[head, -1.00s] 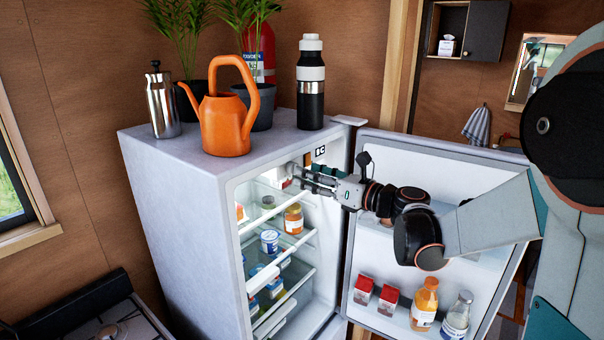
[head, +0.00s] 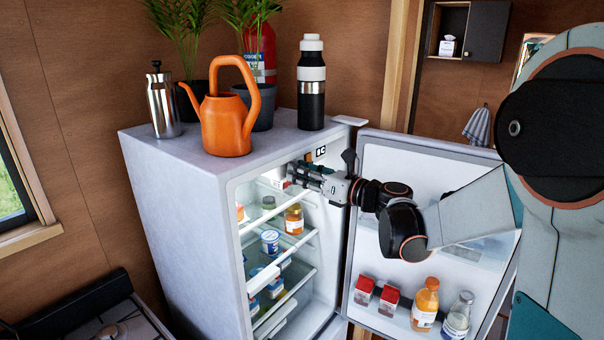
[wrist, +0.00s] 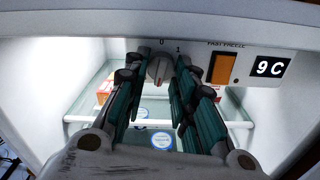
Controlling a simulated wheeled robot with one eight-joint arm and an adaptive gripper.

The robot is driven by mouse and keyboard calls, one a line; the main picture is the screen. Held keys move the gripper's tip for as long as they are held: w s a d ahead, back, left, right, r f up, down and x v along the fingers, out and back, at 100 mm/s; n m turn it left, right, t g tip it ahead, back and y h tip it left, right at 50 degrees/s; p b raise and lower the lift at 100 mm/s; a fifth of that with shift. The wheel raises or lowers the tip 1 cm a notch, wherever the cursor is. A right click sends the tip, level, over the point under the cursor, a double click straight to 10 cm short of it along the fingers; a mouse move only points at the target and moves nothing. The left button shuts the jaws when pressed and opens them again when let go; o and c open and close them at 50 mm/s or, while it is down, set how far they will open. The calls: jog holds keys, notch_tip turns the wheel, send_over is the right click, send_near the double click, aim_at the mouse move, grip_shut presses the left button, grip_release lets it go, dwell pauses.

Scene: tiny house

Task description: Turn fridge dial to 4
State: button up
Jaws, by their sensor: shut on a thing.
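The fridge (head: 180,190) stands with its door (head: 375,235) open to the right. The fridge dial (wrist: 160,68) is a pale round knob on the panel at the top of the interior, with the marks 0 and 1 visible above it. My gripper (wrist: 161,62) is shut on the dial, one teal-padded finger on each side. In the head view my gripper (head: 294,172) reaches into the top of the fridge opening and hides the dial. A display (wrist: 271,67) right of the dial reads 9 C. The other dial marks are hidden or unreadable.
An orange switch (wrist: 224,68) sits between dial and display. Shelves (head: 280,245) with jars and tubs lie below my gripper. The door holds cartons and bottles (head: 425,305). A watering can (head: 225,125), flask (head: 311,85) and plants stand on top of the fridge.

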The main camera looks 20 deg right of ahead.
jog(key=shift+n+b, duration=0.3)
jog(key=shift+n, duration=0.8)
jog(key=o, duration=1)
jog(key=shift+o, duration=0.2)
jog(key=shift+d, duration=0.15)
jog(key=v, duration=1.1)
jog(key=shift+s+d, duration=0.15)
jog(key=shift+s, duration=0.25)
